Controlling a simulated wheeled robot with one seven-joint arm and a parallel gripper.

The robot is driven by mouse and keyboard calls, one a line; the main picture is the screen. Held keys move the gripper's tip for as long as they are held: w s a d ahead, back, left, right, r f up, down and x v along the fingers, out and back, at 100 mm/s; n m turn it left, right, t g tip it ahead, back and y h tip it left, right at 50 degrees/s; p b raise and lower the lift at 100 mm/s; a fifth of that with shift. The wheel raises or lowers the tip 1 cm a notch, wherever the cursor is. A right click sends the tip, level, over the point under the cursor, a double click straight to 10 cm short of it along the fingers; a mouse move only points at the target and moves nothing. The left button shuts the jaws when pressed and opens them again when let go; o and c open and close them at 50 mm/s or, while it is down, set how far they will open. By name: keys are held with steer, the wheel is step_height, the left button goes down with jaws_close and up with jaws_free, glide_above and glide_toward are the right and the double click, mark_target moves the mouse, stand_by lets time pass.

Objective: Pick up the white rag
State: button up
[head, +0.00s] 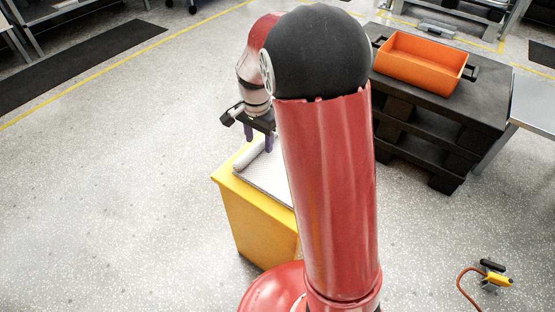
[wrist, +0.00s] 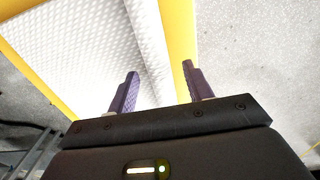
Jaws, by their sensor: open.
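A white rag with a fine woven texture lies on top of a yellow box (head: 253,225). In the head view, a rolled or folded edge of the rag (head: 249,156) shows below my gripper (head: 259,140), and a flatter white part stretches to the right until my arm hides it. In the wrist view, the rag (wrist: 152,45) fills the upper left, with a raised strip beside the box's yellow edge (wrist: 178,45). My gripper (wrist: 159,75) is open and empty, its two purple fingers pointing down at that strip and edge. I cannot tell whether the fingers touch the rag.
An orange tote (head: 420,66) stands on a dark pallet stack (head: 440,100) at the back right. A yellow tool with a red hose (head: 495,279) lies on the floor at the lower right. The speckled floor (head: 110,180) to the left of the box is clear.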

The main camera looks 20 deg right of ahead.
steer(key=shift+f, duration=0.1)
jaws_close()
stand_by(0.3)
